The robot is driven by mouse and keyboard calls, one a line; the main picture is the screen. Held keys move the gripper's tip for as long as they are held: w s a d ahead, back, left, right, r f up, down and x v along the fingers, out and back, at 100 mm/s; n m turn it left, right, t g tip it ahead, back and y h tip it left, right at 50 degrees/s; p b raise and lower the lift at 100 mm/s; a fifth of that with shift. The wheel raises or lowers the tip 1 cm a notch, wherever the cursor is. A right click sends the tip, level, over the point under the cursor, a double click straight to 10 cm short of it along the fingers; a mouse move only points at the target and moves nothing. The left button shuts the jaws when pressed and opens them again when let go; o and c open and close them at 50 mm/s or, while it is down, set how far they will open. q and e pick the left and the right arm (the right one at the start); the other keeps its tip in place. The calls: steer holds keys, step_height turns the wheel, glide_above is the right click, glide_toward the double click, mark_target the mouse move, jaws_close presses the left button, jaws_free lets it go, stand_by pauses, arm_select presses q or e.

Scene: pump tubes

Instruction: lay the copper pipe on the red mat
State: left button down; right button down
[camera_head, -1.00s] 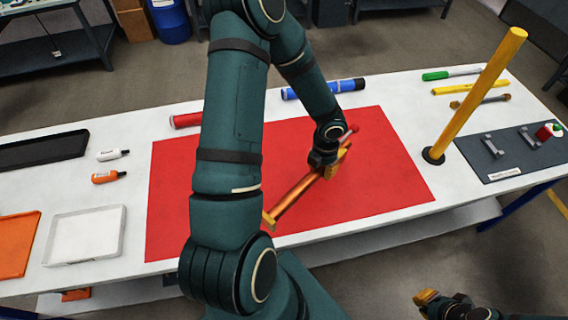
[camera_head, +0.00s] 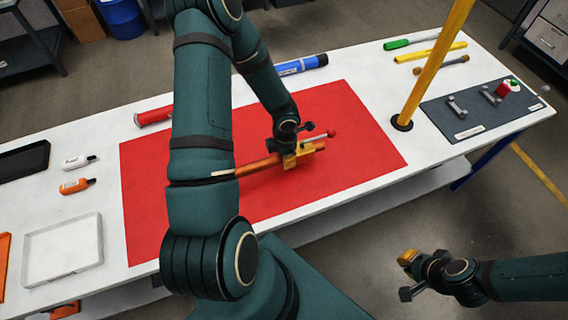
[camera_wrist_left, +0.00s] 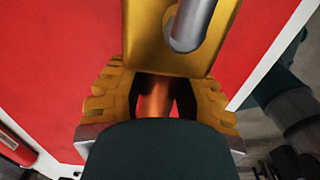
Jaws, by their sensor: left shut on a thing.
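A brass-coloured block (camera_wrist_left: 180,45) with a grey stem is just beyond the fingers, and a rod with a red knob (camera_head: 331,133) sticks out there. Whether the pipe touches the mat cannot be told. My right gripper (camera_head: 407,262) is off the table's front edge, apart from the pipe; its finger opening is unclear.
A yellow post (camera_head: 435,65) stands right of the mat, near a dark grey board (camera_head: 465,125). A blue tube (camera_head: 300,66) and a red tube (camera_head: 153,116) lie behind the mat. Two small bottles and a white tray (camera_head: 63,250) are at left. The mat's right part is clear.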

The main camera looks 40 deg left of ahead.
arm_select(q)
step_height(320, 180, down, 3)
steer(key=shift+r+b, duration=0.1)
steer(key=shift+b, duration=0.45)
steer(key=shift+w+f, duration=0.1)
steer(key=shift+f, duration=0.35)
steer(key=c, duration=0.7)
jaws_free()
